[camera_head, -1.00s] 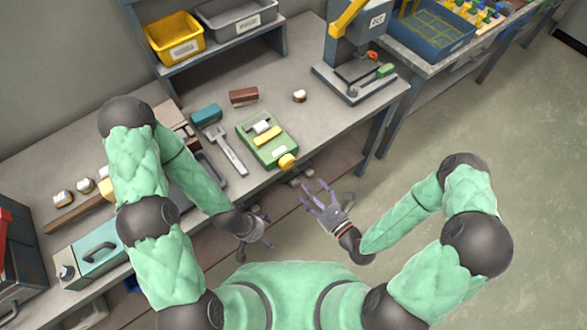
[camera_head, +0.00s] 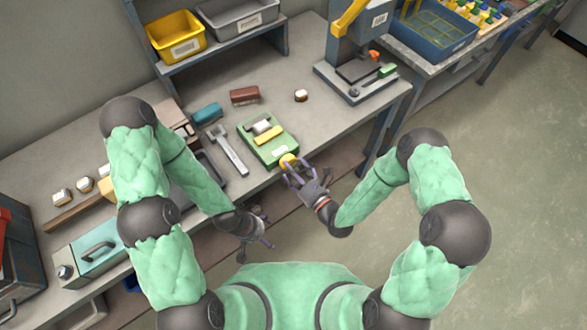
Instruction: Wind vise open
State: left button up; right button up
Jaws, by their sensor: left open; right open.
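The vise (camera_head: 257,149) is a green block on the bench top with a grey jaw part and a yellow bar across it. A round yellow knob (camera_head: 287,160) sits at its front end by the bench edge. My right gripper (camera_head: 292,173) is open, with its fingers at the knob, partly around it. I cannot tell whether they touch it. My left gripper (camera_head: 266,230) is open and empty, low in front of the bench, well away from the vise.
A grey wrench-like tool (camera_head: 228,150) lies left of the vise. A teal block (camera_head: 207,113), a brown block (camera_head: 244,95) and a small white-topped piece (camera_head: 301,96) lie behind it. A press (camera_head: 355,75) stands at the right bench end. Open floor lies right.

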jog(key=c, duration=1.1)
